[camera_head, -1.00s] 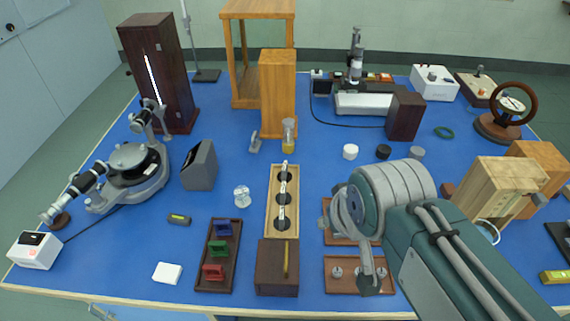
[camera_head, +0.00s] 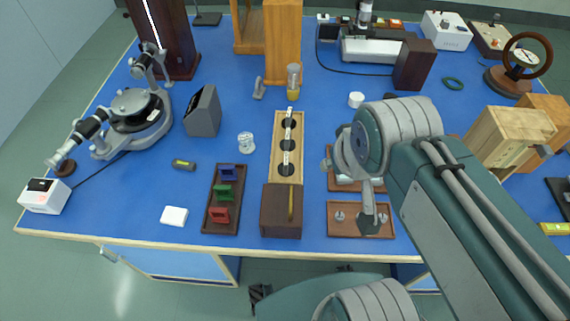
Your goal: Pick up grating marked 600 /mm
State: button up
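Three small framed pieces stand in a row in a dark wooden tray (camera_head: 209,226): a blue one (camera_head: 227,173) at the back, a green one (camera_head: 223,191) in the middle and a red one (camera_head: 219,214) in front. They look like grating holders. No marking is readable, so I cannot tell which is 600 /mm. My gripper (camera_head: 372,222) hangs at the end of my arm, well to the right of this tray, over or in front of a brown tray. Its fingers are small and dark, and their opening is unclear. Nothing is seen held.
A brown wooden box (camera_head: 281,213) and a long rack with black discs (camera_head: 276,150) stand between my gripper and the coloured pieces. A brown tray with metal knobs (camera_head: 345,230) lies beside my gripper. A white block (camera_head: 174,216) lies left. The bench's front edge (camera_head: 150,240) is close.

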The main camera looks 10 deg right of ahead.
jog(key=shift+o, duration=1.4)
jog(key=shift+w+d, duration=0.1)
jog(key=shift+d, duration=0.1)
jog(key=m+g, duration=0.3)
jog(key=g, duration=0.3)
send_over(286, 158)
jog(key=f, duration=1.6)
jog(key=shift+d+f, duration=0.1)
jog(key=shift+d, duration=0.15)
notch_tip(286, 158, down, 5)
jog(key=shift+f, duration=0.1)
jog(key=shift+a+f, duration=0.15)
jog(key=shift+f, duration=1.15)
jog(key=shift+a+f, duration=0.1)
jog(key=shift+f, duration=1.15)
